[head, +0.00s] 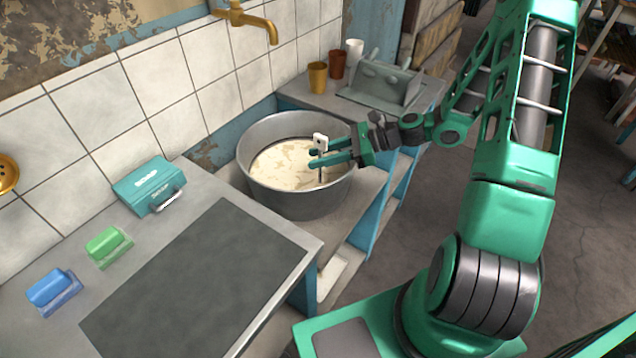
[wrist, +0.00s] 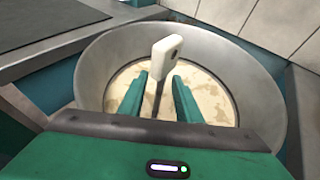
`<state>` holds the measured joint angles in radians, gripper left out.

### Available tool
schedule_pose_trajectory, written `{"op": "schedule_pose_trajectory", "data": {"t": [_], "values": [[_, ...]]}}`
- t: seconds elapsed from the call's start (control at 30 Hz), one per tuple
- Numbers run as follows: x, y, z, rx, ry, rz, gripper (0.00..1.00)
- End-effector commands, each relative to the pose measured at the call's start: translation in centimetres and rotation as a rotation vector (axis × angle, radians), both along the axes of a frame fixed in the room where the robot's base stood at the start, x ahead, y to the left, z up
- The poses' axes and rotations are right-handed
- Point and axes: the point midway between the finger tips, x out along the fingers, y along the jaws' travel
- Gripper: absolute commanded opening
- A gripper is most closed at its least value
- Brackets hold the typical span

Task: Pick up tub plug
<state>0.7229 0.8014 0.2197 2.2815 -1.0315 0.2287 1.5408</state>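The tub plug (head: 320,142) has a flat white handle with a small dark hole, on a thin dark rod. It stands upright in the round grey metal tub (head: 300,200), which holds a pale milky liquid (head: 275,165). My gripper (head: 318,158) reaches over the tub's right rim. In the wrist view, its two green fingers (wrist: 160,92) are apart, with the rod between them and a gap on each side. The white handle (wrist: 168,55) rises above the fingertips. The rod's lower end is hidden.
A brass tap (head: 255,22) is on the tiled wall above the tub. Cups (head: 318,77) and a dish rack (head: 380,85) stand behind right.

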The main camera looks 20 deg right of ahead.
Motion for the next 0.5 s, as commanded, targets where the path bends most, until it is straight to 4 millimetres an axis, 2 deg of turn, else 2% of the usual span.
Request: {"op": "schedule_pose_trajectory", "data": {"t": [0.07, 0.2, 0.5], "values": [[-0.01, -0.02, 0.01, 0.000, 0.000, 0.000, 0.31], [0.00, -0.02, 0.01, 0.000, 0.000, 0.000, 0.00], [0.00, -0.02, 0.04, 0.001, -0.001, 0.000, 0.00]]}}
